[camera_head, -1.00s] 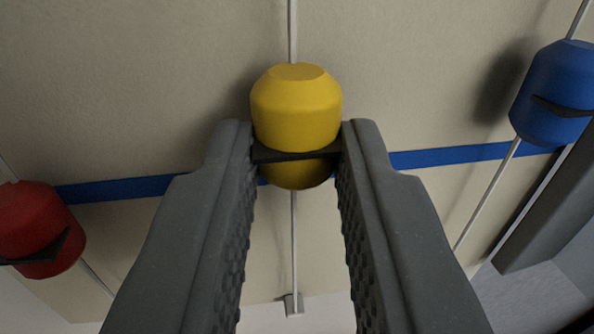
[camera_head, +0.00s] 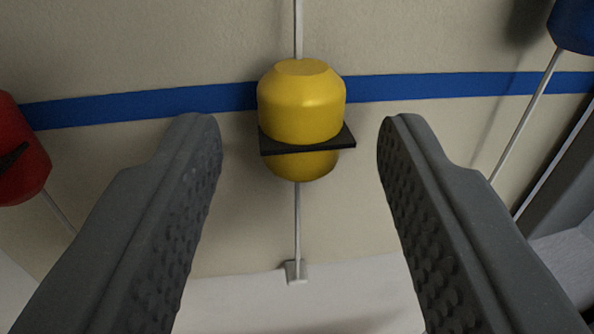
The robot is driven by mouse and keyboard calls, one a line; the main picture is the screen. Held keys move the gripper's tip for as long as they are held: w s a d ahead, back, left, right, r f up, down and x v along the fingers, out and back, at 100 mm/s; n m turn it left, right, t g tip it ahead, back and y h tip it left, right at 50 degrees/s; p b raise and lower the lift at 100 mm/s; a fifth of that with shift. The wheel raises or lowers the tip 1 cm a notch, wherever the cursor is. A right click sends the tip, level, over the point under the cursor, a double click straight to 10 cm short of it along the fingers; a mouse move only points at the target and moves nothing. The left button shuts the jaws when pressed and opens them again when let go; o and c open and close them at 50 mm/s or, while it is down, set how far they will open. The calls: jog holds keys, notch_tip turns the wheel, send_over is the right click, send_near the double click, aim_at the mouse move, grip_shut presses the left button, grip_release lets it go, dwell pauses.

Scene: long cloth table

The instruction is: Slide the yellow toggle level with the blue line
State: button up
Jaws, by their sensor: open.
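The yellow toggle (camera_head: 301,102) sits on a thin vertical rod in the middle of the view, with a dark square plate (camera_head: 306,140) around its lower part. The blue line (camera_head: 160,103) runs across the cream board behind it. In the picture the line passes behind the toggle's upper yellow part, and the dark plate lies below the line. My gripper (camera_head: 300,125) is open, with one finger on each side of the toggle. Clear gaps show between both fingertips and the toggle, so it is not touched.
A red toggle (camera_head: 18,160) is at the left edge on its own rod. A blue toggle (camera_head: 575,25) is at the upper right on another rod. A small bracket (camera_head: 295,271) holds the lower end of the middle rod. A dark grey structure (camera_head: 560,165) stands at the right.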

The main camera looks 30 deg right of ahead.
jog(key=b+v, duration=0.3)
jog(key=v, duration=1)
jog(key=shift+s, duration=0.2)
jog(key=shift+a, duration=0.15)
jog(key=s+a+r+n+y+b, duration=0.1)
jog(key=a+r+y+b, duration=0.25)
jog(key=r, duration=0.55)
jog(key=s+a+r+n+y+b, duration=0.1)
jog(key=a+r+n+y+b, duration=0.2)
jog(key=r, duration=0.5)
jog(key=s+d+r+y+b, duration=0.1)
jog(key=s+r+b, duration=0.1)
jog(key=s+r, duration=0.5)
jog(key=s+d+r+n+b, duration=0.1)
jog(key=s+r, duration=0.6)
jog(key=s, duration=0.7)
jog(key=shift+s+d+g+y+b, duration=0.35)
jog(key=shift+d+b, duration=0.35)
jog(key=shift+b, duration=0.25)
